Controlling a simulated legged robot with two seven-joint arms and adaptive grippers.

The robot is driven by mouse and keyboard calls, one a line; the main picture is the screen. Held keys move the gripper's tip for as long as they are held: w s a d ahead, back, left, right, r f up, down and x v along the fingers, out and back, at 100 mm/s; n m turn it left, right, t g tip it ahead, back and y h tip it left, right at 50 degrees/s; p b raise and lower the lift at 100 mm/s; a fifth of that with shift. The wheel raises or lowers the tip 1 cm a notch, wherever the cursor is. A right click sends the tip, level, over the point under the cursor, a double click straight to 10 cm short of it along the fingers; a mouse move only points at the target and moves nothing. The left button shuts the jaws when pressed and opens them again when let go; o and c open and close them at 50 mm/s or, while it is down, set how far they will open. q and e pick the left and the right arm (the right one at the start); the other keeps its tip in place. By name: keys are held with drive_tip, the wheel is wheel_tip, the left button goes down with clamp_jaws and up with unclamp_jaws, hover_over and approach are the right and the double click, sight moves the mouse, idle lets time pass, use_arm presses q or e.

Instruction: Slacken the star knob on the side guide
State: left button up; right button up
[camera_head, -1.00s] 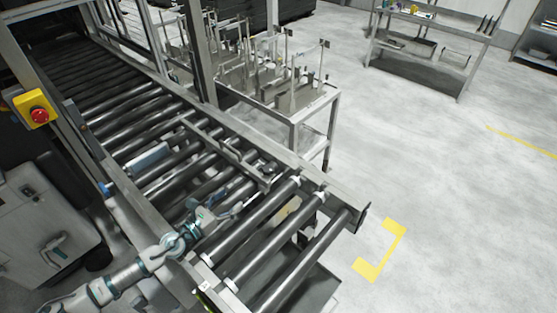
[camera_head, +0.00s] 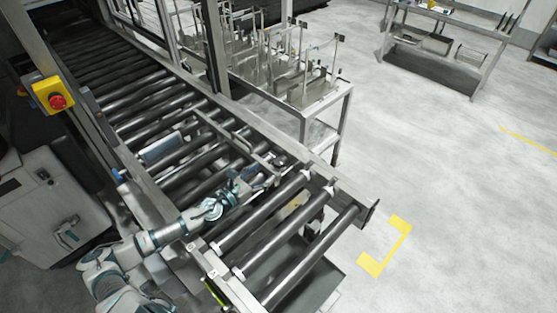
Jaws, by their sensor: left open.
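The side guide (camera_head: 225,133) is a grey metal rail lying lengthwise over the rollers, near the far side of the conveyor. The star knob cannot be made out; the near end of the guide, by my gripper, is small and partly covered. My left gripper (camera_head: 270,180) is open, over the rollers close to the near end of the guide. My left arm reaches in from the lower left across the conveyor's near edge. Whether the fingers touch anything cannot be told. My right gripper is not in view.
The roller conveyor (camera_head: 250,240) has raised side frames. A yellow box with a red stop button (camera_head: 54,97) stands at left. A metal table with upright fixtures (camera_head: 300,97) stands behind. A shelf rack (camera_head: 440,50) is further back. The floor at right is clear, with yellow marks (camera_head: 385,247).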

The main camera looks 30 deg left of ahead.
sight(274, 165)
use_arm(q)
drive_tip(key=p+x, duration=0.1)
drive_tip(key=x, duration=0.6)
drive_tip(key=shift+w, duration=0.1)
drive_tip(key=shift+w+d, duration=0.3)
drive_tip(key=shift+w, duration=0.15)
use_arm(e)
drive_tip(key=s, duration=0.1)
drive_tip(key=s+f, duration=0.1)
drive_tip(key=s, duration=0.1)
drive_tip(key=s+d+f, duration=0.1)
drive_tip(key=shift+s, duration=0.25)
use_arm(q)
drive_tip(key=shift+a, duration=0.1)
drive_tip(key=c, duration=1.2)
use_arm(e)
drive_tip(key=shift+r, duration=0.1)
